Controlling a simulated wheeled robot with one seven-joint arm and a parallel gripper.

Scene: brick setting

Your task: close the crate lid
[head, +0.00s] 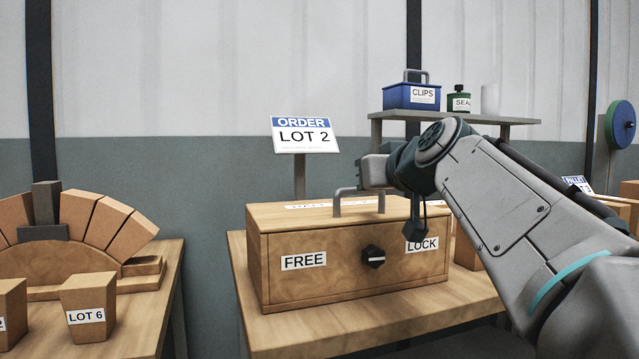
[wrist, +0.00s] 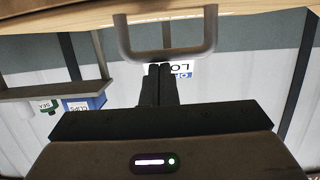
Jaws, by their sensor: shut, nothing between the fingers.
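The wooden crate (head: 340,285) stands on a wooden table, its front facing me. Its lid (head: 285,217) looks flat on top, with no clear gap along the front edge. A grey bar handle (head: 338,202) stands up from the lid; it also shows in the wrist view (wrist: 166,54). A dark knob (head: 373,257) sits on the front between the FREE and LOCK labels; its exact setting is unclear. My gripper (wrist: 160,68) is shut and empty, fingertips close to the handle bar; contact cannot be told. In the head view its fingertips are hard to make out.
A LOT 2 sign (head: 304,136) stands behind the crate. A shelf (head: 460,117) with a blue CLIPS box (head: 411,96) is behind my arm. At left, another table holds a block arch (head: 85,235) and a LOT 6 block (head: 88,310). A gap separates the tables.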

